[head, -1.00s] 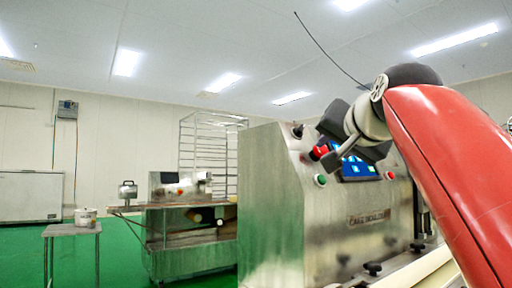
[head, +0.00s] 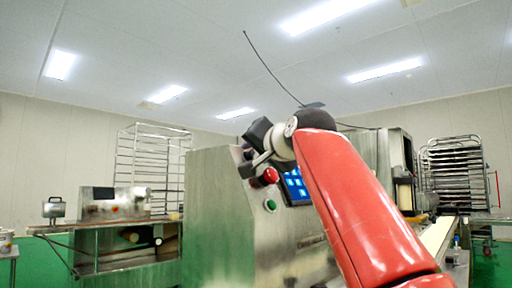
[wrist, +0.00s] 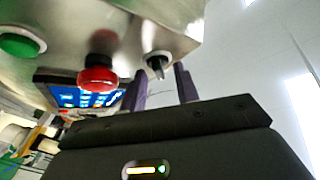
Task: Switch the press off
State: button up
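The press (head: 215,215) is a steel machine with a sloped control panel, left of my arm in the head view. In the wrist view the panel shows a black rotary switch (wrist: 157,65), a red button (wrist: 98,76), a green button (wrist: 20,45) and a lit blue screen (wrist: 75,97). My gripper (wrist: 160,80) is open, with its two dark fingers apart. The black switch appears between the fingertips; I cannot tell whether they touch it. In the head view my gripper is at the panel's upper edge, close to the red button (head: 270,175), and largely hides the switch.
A conveyor (head: 437,235) runs at the right of the press. A tray rack (head: 455,165) stands behind it. At left, a steel machine on a table (head: 105,222) and an empty wire rack (head: 150,165) stand on green floor. The space above the press is open.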

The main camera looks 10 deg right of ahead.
grip_shut()
